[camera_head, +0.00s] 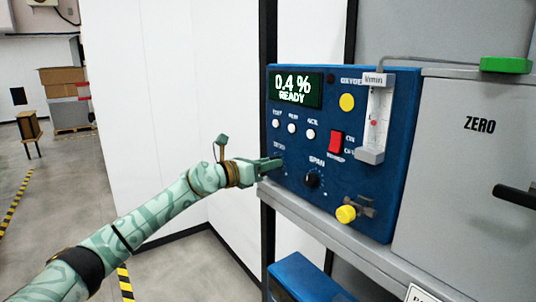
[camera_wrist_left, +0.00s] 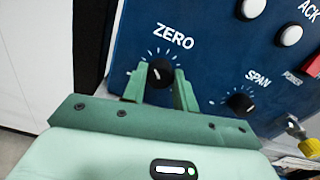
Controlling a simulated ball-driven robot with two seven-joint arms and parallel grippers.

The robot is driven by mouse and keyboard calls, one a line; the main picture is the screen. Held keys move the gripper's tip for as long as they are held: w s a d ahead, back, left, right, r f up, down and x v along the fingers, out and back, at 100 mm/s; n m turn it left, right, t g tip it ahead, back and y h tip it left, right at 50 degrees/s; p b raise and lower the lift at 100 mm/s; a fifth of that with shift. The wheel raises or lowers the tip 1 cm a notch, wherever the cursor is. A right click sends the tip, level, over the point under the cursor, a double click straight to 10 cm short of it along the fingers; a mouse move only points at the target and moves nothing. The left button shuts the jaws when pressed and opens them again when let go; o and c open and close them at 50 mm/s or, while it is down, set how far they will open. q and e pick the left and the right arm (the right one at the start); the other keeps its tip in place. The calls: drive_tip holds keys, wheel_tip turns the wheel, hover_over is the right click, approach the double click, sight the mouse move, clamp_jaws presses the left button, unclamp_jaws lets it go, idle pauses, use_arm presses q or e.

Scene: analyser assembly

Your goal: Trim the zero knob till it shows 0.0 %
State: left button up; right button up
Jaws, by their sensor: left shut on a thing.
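The blue analyser panel (camera_head: 300,130) stands on a grey shelf. Its display (camera_head: 295,88) reads 0.4 % and READY. In the left wrist view the black zero knob (camera_wrist_left: 159,73) sits under the ZERO label, with tick marks around it. My left gripper (camera_wrist_left: 159,88) has one finger on each side of this knob and is shut on it. In the head view the same gripper (camera_head: 277,162) is at the panel's lower left and hides the knob. The right gripper is in neither view.
The black span knob (camera_head: 312,180) is close to the right of my gripper. White buttons (camera_head: 291,128) and a red power switch (camera_head: 336,142) are above. A yellow valve knob (camera_head: 346,214) sticks out lower right. A grey ZERO cabinet (camera_head: 480,160) stands at right.

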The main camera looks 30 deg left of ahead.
use_arm(q)
drive_tip(key=shift+r+n+p, duration=0.1)
drive_tip(key=shift+n+p, duration=3.35)
drive_tip(key=shift+n, duration=1.25)
drive_tip(key=o, duration=1)
drive_tip(key=shift+a, duration=0.1)
drive_tip(key=shift+c, duration=0.2)
drive_tip(key=shift+s, duration=0.1)
